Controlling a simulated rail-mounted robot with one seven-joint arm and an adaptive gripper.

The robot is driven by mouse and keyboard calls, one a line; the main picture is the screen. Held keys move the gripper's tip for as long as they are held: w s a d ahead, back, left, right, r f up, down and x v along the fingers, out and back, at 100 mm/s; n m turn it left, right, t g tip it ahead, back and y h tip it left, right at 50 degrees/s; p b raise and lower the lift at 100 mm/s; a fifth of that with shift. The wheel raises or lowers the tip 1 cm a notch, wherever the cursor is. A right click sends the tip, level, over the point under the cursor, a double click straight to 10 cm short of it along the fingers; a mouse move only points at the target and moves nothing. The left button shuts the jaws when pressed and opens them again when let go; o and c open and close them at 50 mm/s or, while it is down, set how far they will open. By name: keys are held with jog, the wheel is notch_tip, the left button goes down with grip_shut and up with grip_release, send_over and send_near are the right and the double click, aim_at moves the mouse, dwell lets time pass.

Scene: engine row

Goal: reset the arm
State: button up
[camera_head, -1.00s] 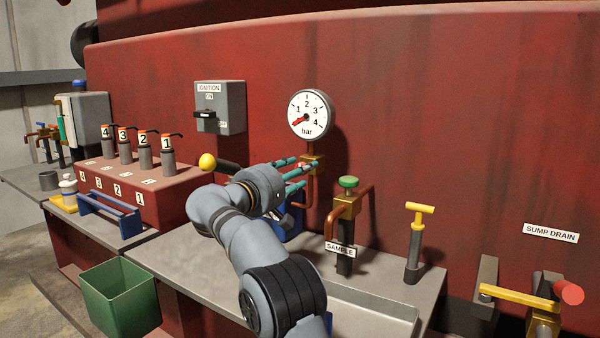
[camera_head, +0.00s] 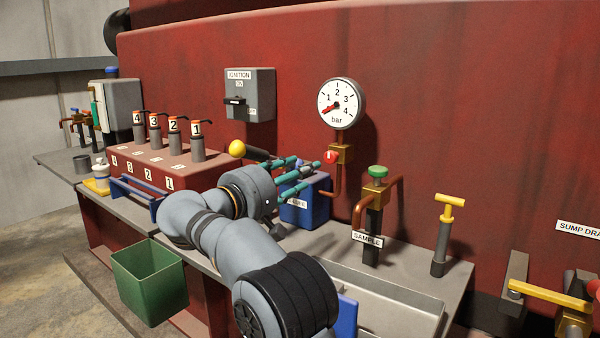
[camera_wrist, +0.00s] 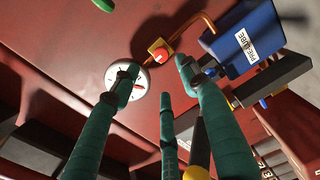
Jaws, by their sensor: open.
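My gripper (camera_head: 300,175) is open, its teal fingers spread and pointing right, with nothing seen between them. In the head view it overlaps the top of a blue box (camera_head: 307,210) and lies left of the small red knob (camera_head: 330,157) on the brass valve below the gauge (camera_head: 341,103). In the wrist view the open gripper (camera_wrist: 160,85) points at the red wall; the gauge (camera_wrist: 139,90) shows partly behind one finger, and the blue box (camera_wrist: 245,38) is at upper right. I cannot tell whether a finger touches anything.
A yellow-knobbed lever (camera_head: 236,149) is just behind my arm. The sample tap (camera_head: 377,190), with its green knob, and a yellow T-handle (camera_head: 449,205) stand to the right. A green bin (camera_head: 150,282) hangs at front left. A numbered red block (camera_head: 160,170) is at left.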

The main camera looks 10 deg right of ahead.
aim_at(330, 158)
jog(key=x, duration=1.2)
jog(key=shift+a, duration=0.1)
